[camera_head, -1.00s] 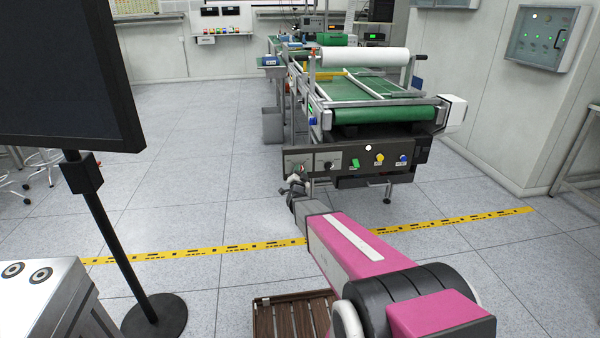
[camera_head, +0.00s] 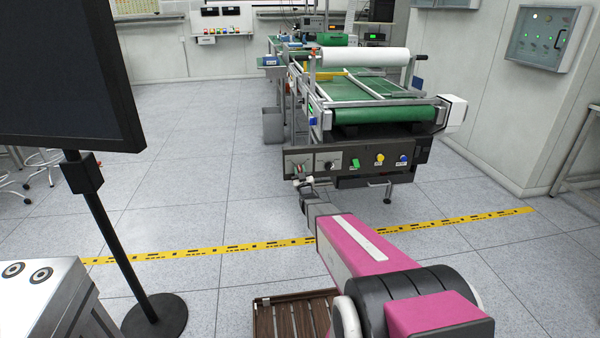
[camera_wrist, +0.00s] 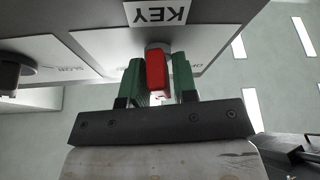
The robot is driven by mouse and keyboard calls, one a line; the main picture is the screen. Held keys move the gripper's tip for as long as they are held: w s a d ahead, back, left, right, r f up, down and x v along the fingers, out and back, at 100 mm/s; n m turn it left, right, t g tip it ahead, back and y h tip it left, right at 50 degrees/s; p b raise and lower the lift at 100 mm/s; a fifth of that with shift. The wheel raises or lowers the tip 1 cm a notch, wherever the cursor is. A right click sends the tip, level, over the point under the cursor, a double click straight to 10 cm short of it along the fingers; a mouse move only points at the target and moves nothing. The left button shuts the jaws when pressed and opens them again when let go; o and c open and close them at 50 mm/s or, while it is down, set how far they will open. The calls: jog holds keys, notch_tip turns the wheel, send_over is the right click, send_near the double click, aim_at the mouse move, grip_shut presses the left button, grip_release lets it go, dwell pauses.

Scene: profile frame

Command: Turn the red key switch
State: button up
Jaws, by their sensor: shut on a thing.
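The red key switch (camera_wrist: 157,72) sits on a grey round base on a white-faced panel (camera_wrist: 208,42), beside an upside-down "KEY" label (camera_wrist: 161,13). My gripper (camera_wrist: 157,82) has its two green fingers on either side of the red handle and is shut on it. The handle lies between the fingers and points back toward the wrist. In the head view my gripper (camera_head: 303,183) is at the left end of the dark control panel (camera_head: 340,163), just below and in front of the small red key, which is partly hidden there.
A black knob (camera_wrist: 14,72) is on the neighbouring panel plate at left in the wrist view. A green switch (camera_head: 355,163), a yellow knob (camera_head: 380,157) and a blue knob (camera_head: 403,158) are farther right. The conveyor (camera_head: 385,114) is above the panel.

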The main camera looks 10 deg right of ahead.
jog(key=n+y, duration=0.1)
jog(key=n, duration=0.2)
jog(key=n+g+y, duration=0.1)
jog(key=n, duration=0.2)
jog(key=n+g+y, duration=0.1)
jog(key=n, duration=0.2)
jog(key=shift+y, duration=0.4)
jog(key=shift+n, duration=0.4)
jog(key=o, duration=0.7)
jog(key=v, duration=1.1)
jog(key=shift+w, duration=0.1)
